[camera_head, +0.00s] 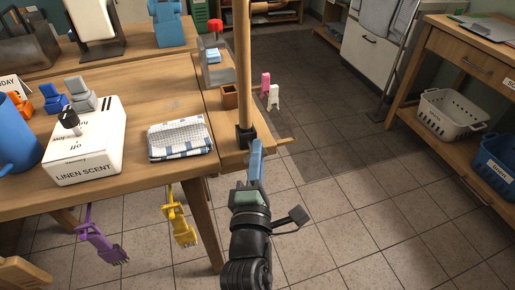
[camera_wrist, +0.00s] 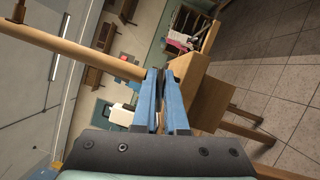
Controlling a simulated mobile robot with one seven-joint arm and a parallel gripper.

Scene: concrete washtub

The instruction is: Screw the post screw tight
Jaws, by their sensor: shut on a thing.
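A wooden post (camera_head: 243,60) stands upright at the right end of the wooden table (camera_head: 172,90). A dark fitting (camera_head: 246,137) sits around its foot; the post screw is there, small and mostly hidden by my fingers. My gripper (camera_head: 257,146), with blue fingers, reaches up to the post's foot from the front and is shut on the post screw. In the wrist view the two blue fingers of my gripper (camera_wrist: 161,76) close around a small dark piece at the end of the wooden post (camera_wrist: 90,60). How far the screw is in cannot be seen.
A folded checked cloth (camera_head: 180,138) and a white LINEN SCENT box (camera_head: 86,148) lie left on the table. A shelf with a white basket (camera_head: 450,115) stands right. The tiled floor (camera_head: 345,200) between is clear.

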